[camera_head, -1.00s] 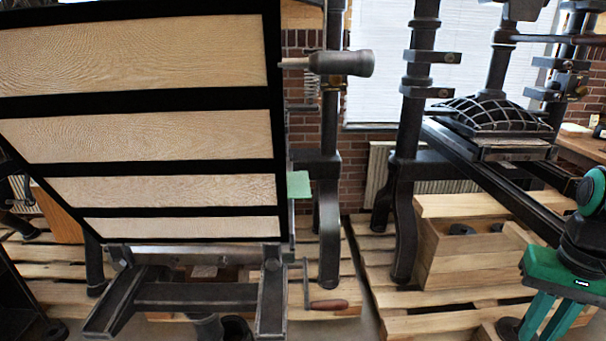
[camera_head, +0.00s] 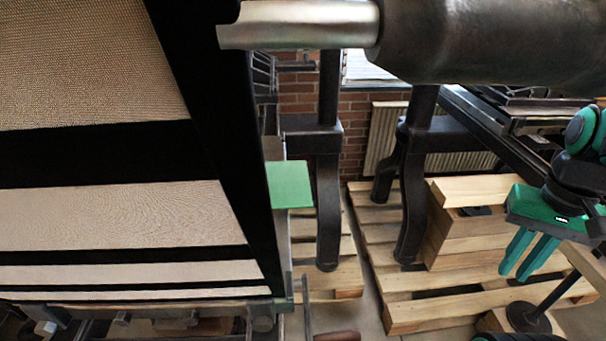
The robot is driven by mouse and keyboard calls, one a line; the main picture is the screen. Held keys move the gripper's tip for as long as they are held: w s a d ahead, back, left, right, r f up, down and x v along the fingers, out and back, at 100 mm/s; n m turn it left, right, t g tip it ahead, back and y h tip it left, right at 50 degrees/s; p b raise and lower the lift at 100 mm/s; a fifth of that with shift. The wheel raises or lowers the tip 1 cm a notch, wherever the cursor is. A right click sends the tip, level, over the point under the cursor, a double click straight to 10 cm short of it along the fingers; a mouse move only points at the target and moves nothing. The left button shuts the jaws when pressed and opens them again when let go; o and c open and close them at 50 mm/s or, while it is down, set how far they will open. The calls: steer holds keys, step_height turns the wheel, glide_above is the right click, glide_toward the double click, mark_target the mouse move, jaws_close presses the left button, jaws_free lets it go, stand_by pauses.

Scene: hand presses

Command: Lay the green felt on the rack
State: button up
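A flat green piece (camera_head: 289,184), which looks like the green felt, shows just right of the big dark-barred panel's edge. Its left side is hidden behind that panel, so I cannot tell what it lies on. My gripper (camera_head: 516,274) hangs at the right with its two green fingers pointing down. A gap shows between the fingers and nothing is held there. It is well to the right of the green piece and apart from it. I cannot make out which thing is the rack.
The dark-barred panel (camera_head: 110,156) fills the left, close to me. A dark roller-like handle (camera_head: 475,42) on a metal shaft juts across the top. Iron press legs (camera_head: 327,205), a wooden box (camera_head: 455,238) and pallets (camera_head: 440,309) stand beyond. A narrow floor gap (camera_head: 372,300) lies between the pallets.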

steer(key=shift+d, duration=0.3)
steer(key=n+y, duration=0.6)
steer(key=y, duration=1.2)
glide_toward(288, 183)
steer(key=shift+t, duration=0.3)
steer(key=shift+w+a, duration=0.1)
steer(key=shift+a, duration=1)
steer(key=shift+w+a, duration=0.15)
steer(key=shift+a, duration=0.95)
